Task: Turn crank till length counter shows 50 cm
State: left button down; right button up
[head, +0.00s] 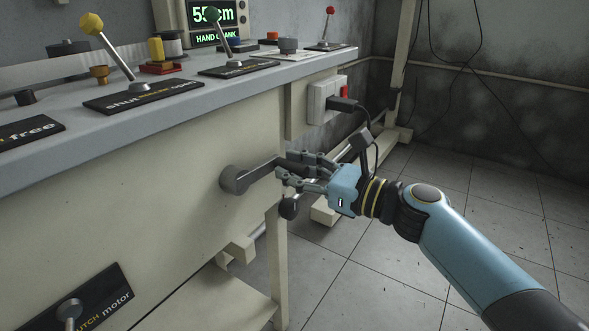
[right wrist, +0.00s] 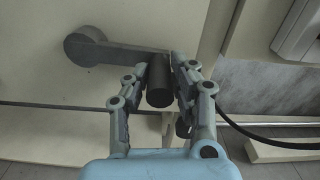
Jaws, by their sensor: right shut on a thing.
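The crank (head: 238,179) is a dark grey hub and arm on the cream front panel of the bench. Its arm points right and slightly up from the hub in the head view. In the right wrist view the crank arm (right wrist: 130,56) runs right to a dark cylindrical handle (right wrist: 160,84). My right gripper (head: 283,176) is shut on the handle, with a finger on each side of it in the wrist view (right wrist: 160,85). My left gripper is not in view.
A socket box with a plug (head: 343,104) is on the bench side, above my right gripper. A clutch lever (head: 70,310) is low left. Tiled floor lies open at right.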

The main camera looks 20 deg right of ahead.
grip_shut()
